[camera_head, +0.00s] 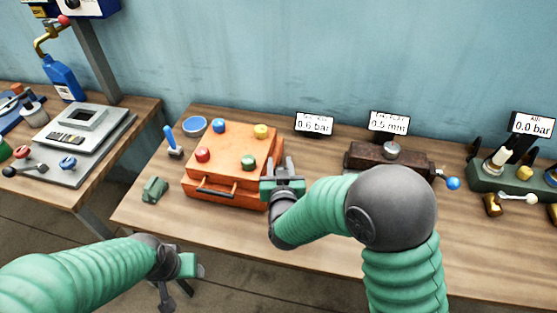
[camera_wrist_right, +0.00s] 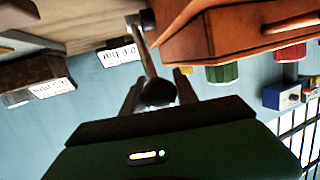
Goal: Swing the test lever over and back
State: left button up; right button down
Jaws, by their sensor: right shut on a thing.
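The test lever is a grey rod (camera_wrist_right: 145,52) with a dark rounded knob (camera_wrist_right: 157,93), seen in the right wrist view beside the orange box (camera_head: 232,167). My right gripper (camera_head: 279,168) is at the right side of that box in the head view. Its fingers (camera_wrist_right: 157,92) are shut on the lever's knob, one on each side. In the head view the gripper hides the lever. My left gripper (camera_head: 182,277) hangs low in front of the table's front edge, away from everything; its finger opening does not show clearly.
The orange box has several coloured knobs on top and a dark front handle (camera_head: 216,192). A green block (camera_head: 154,188) and a blue-handled lever (camera_head: 171,141) stand left of it. A brown block (camera_head: 365,155) with a blue-knobbed lever stands right. Bare table lies at front right.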

jog(key=w+d+r+m+g+y+p, duration=0.1)
jog(key=w+g+p, duration=0.5)
jog(key=p, duration=0.8)
jog(key=shift+w+d+r, duration=0.4)
jog(key=shift+w+d, duration=0.4)
jog(key=shift+w, duration=0.1)
jog(key=shift+f, duration=0.1)
